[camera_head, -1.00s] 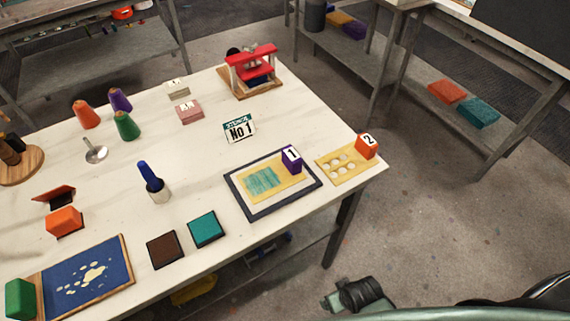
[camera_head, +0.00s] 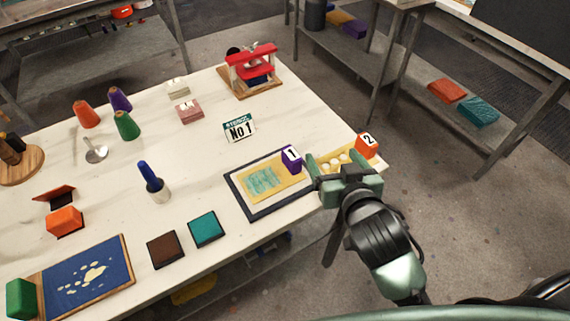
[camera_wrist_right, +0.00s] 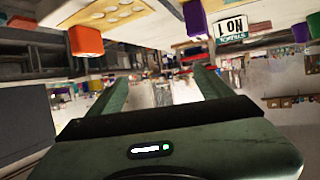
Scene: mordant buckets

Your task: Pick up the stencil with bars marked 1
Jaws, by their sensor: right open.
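The stencil with bars is a yellow plate (camera_head: 285,192) with teal bars showing in its openings and a purple block marked 1 (camera_head: 291,159) at its right end. It lies on a dark-framed board (camera_head: 273,209) near the table's front right. The purple block also shows at the top of the right wrist view (camera_wrist_right: 195,18). My right gripper (camera_head: 338,160) is open and empty, just right of the purple block, and appears over the other stencil. Its two green fingers (camera_wrist_right: 160,75) are apart in the wrist view. My left gripper is not in view.
A yellow stencil with round holes (camera_head: 335,158) and an orange block marked 2 (camera_head: 366,146) is partly hidden by my right gripper. A "No 1" sign (camera_head: 239,129) stands behind. Teal (camera_head: 206,228) and brown (camera_head: 165,249) pads lie left of the board.

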